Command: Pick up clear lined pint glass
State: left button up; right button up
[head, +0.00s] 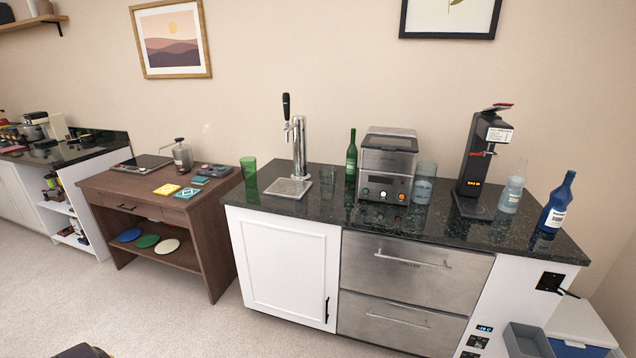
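A faint, see-through glass (327,182) stands upright on the dark stone counter (455,232), between the chrome beer tap and the green bottle. It looks like the clear pint glass, but lines on it are too small to make out. A taller blue-grey see-through glass (424,183) stands just right of the steel machine. A green glass (249,167) stands at the counter's left end.
The tap (299,150) with its drip tray, a green bottle (351,158), a steel machine (387,165), a black dispenser (482,160), a clear flask (511,195) and a blue bottle (557,203) share the counter. A brown table (205,215) stands left. The floor in front is clear.

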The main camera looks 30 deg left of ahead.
aim_at(327, 174)
jog(key=i+l+u, duration=0.15)
jog(key=i+u, duration=0.25)
jog(key=i+l+u, duration=0.75)
